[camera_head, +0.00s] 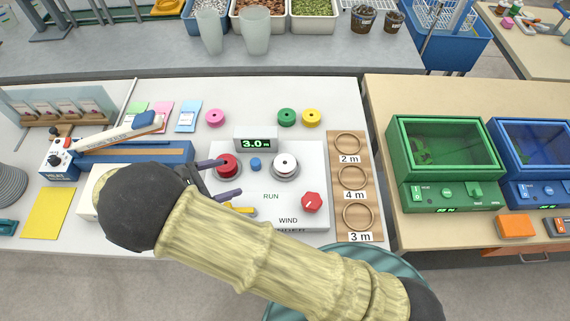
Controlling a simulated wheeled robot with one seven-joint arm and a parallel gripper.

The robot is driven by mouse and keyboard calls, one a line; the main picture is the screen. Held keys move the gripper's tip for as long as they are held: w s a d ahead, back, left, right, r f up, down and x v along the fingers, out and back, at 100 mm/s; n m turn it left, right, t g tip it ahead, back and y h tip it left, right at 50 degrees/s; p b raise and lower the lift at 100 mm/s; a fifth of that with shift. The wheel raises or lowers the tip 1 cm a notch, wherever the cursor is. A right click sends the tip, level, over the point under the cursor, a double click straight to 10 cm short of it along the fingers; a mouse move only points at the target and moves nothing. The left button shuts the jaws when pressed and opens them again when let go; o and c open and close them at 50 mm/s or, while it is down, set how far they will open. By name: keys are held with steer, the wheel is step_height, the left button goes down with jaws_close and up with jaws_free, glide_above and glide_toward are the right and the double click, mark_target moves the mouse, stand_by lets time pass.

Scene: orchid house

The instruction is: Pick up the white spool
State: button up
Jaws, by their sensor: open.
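The white spool (285,163) sits on a round grey mount on the right half of a white winding machine (260,213). My gripper (232,177) is over the left half of the machine, with its purple fingers spread and nothing seen between them. The white spool is to the right of the fingertips, apart from them. A red spool (228,164) on the machine's left mount is beside the upper finger and partly covered by it; I cannot tell whether they touch. My arm hides the machine's lower left part.
A display (256,141) reading 3.0 m stands behind the spools. A small blue knob (255,164) lies between them. Pink (215,118), green (287,117) and yellow (311,118) spools lie behind the machine. A wooden board (334,195) with rings is at right.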

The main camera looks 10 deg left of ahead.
steer(key=p, duration=0.4)
glide_toward(279, 166)
steer(key=x, duration=0.4)
steer(key=shift+w+a, duration=0.15)
steer(key=shift+w, duration=0.35)
steer(key=shift+w+f, duration=0.1)
steer(key=shift+w, duration=0.05)
steer(key=shift+w+d, duration=0.15)
steer(key=shift+d, duration=0.35)
steer(key=p+x, duration=0.2)
steer(key=x, duration=0.1)
steer(key=shift+d+f, duration=0.15)
steer(key=shift+d, duration=0.2)
steer(key=shift+w+d+f, duration=0.2)
steer(key=shift+w+f, duration=0.05)
steer(key=shift+w, duration=0.05)
